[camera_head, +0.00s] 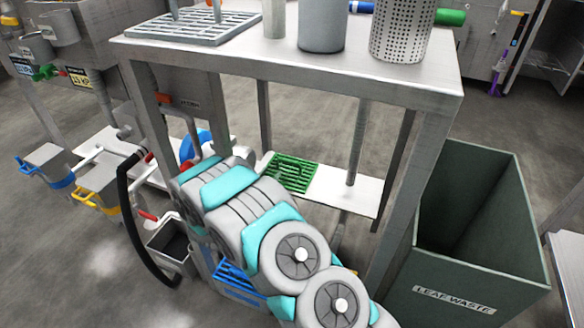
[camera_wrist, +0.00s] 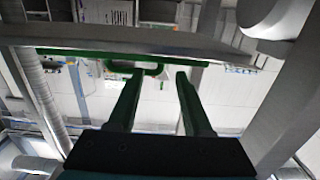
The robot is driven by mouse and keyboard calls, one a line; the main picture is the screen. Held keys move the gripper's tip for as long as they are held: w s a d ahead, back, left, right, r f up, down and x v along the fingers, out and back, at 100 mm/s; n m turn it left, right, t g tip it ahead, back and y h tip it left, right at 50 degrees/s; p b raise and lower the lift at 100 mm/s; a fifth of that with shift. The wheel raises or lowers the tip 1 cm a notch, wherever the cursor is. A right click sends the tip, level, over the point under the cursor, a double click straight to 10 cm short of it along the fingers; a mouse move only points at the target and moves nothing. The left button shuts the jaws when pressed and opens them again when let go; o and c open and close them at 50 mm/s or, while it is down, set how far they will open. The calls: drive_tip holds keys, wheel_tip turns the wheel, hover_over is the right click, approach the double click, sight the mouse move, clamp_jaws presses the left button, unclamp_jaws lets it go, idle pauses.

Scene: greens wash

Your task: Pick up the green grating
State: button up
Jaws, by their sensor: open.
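The green grating (camera_head: 293,173) lies flat on the white lower shelf (camera_head: 340,187) under the steel table, just beyond my arm in the head view. In the wrist view a thin green edge with a green loop, likely the grating's handle (camera_wrist: 152,70), shows along the shelf's edge. My gripper (camera_wrist: 157,77) is open, its two fingers pointing at that edge. The loop is close to the left fingertip; I cannot tell whether they touch. The fingers hold nothing. My arm hides the gripper in the head view.
The steel table (camera_head: 290,65) and its legs stand over the shelf. A dark green leaf waste bin (camera_head: 480,220) stands at right. A blue grating (camera_head: 238,280) lies low beside my arm. A grey grating (camera_head: 195,27) lies on the tabletop. Bare floor shows at left.

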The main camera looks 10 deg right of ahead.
sight(278, 162)
drive_tip(key=shift+x, duration=3.5)
drive_tip(key=shift+r, duration=0.1)
clamp_jaws()
